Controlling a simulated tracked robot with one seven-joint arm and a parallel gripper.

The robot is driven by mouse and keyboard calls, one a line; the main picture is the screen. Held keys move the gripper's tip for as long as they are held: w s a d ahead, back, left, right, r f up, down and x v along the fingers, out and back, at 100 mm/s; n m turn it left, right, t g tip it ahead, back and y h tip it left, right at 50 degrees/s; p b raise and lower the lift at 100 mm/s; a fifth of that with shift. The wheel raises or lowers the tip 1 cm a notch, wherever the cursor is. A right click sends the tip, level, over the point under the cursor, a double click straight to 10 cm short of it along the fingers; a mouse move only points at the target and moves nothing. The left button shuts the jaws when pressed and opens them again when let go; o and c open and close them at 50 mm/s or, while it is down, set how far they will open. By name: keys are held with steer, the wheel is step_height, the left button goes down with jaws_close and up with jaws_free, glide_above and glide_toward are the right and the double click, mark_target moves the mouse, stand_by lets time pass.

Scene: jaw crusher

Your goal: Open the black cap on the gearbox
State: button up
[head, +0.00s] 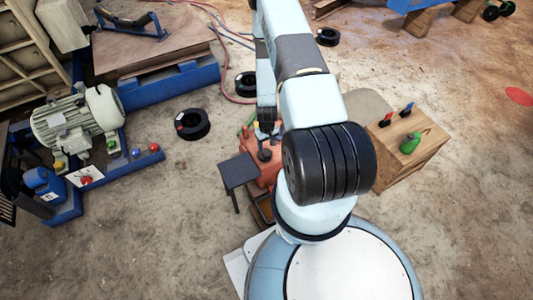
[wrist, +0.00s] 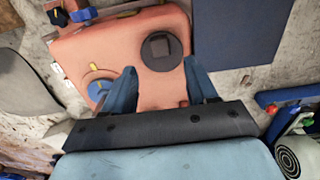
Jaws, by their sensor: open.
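The gearbox is an orange-red box (wrist: 120,45) filling the middle of the wrist view. In the head view the gearbox (head: 268,172) stands partly hidden behind my arm. The black cap (wrist: 161,52), round with a square raised block, sits on the gearbox top. My gripper (wrist: 160,67) is open, its two blue fingers apart, with the cap between and just beyond the fingertips in the picture. I cannot tell the height gap, and nothing is held. In the head view my gripper (head: 267,116) hangs over the gearbox, its fingers hard to make out.
A round blue gauge-like part (wrist: 99,90) with a yellow mark sits left of the cap. A blue handle (wrist: 82,15) stands at the gearbox edge. A small dark table (head: 238,170) stands left of the gearbox, a wooden cabinet (head: 408,160) with tools right.

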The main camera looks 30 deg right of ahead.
mark_target(267, 154)
steer(key=shift+f, duration=3.7)
steer(key=shift+c, duration=0.3)
jaws_close()
